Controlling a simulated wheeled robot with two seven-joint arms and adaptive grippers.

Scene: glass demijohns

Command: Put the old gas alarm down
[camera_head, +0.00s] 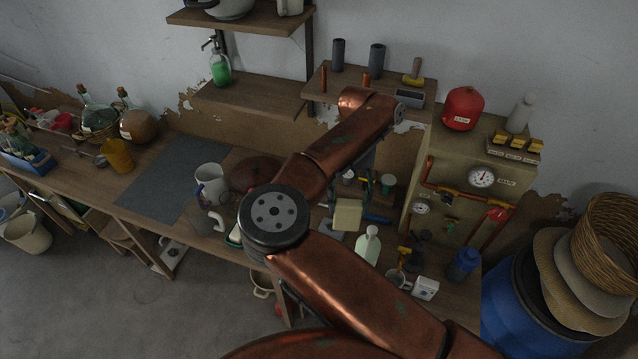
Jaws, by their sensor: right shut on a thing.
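My right arm crosses the middle of the view and bends down over the bench. My right gripper (362,190) is small and partly hidden behind the arm and wrist. It is shut on a yellowed cream box, which looks like the old gas alarm (347,214). The box is in front of the gripper, over the cluttered part of the bench; I cannot tell whether it touches anything below. A similar whiter box (425,288) stands at the bench's front right. My left gripper is not in view.
A pale bottle (368,246), a metal mug (397,279) and a blue bottle (463,264) stand near the box. A gauge panel (470,190) rises on the right. A grey mat (170,178) on the left is mostly bare. A white jug (210,184) stands at its right edge.

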